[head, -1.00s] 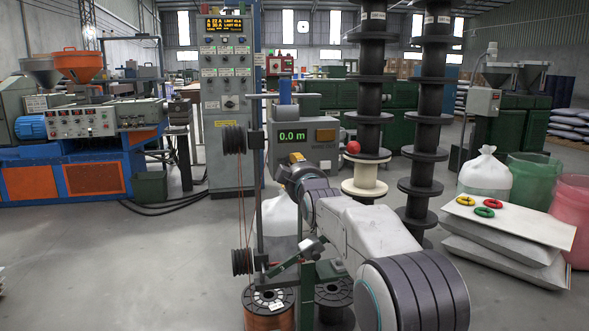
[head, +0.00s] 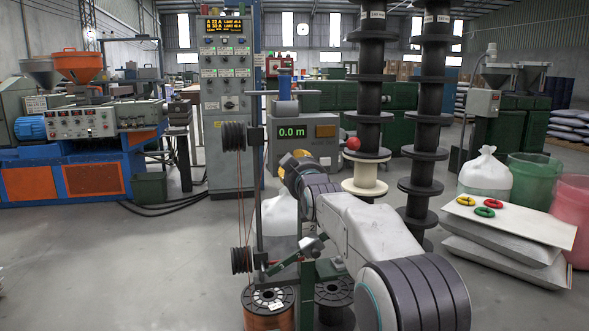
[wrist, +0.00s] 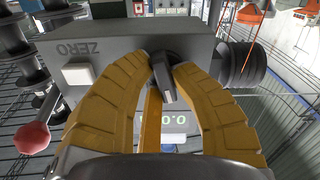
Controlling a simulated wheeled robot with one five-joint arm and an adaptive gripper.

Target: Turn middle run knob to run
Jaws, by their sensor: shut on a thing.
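My gripper (wrist: 168,72) has its yellow fingers closed around a small dark knob (wrist: 165,86) on the front of a grey box in the wrist view. The knob has a bar-shaped grip that looks tilted, and the fingers cover part of it. Its label is not readable, so I cannot tell its setting. The grey winder box (head: 326,150) stands beyond my arm in the head view, with a green display (head: 291,132) reading 0.0 m. There my gripper (head: 298,156) is at the box's front, and the knob is hidden.
A pale button (wrist: 78,74) sits beside the knob under the word ZERO. A red ball (wrist: 33,138) shows at lower left, by dark spool stacks (head: 370,100). A tall grey control cabinet (head: 228,150) stands left of the box.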

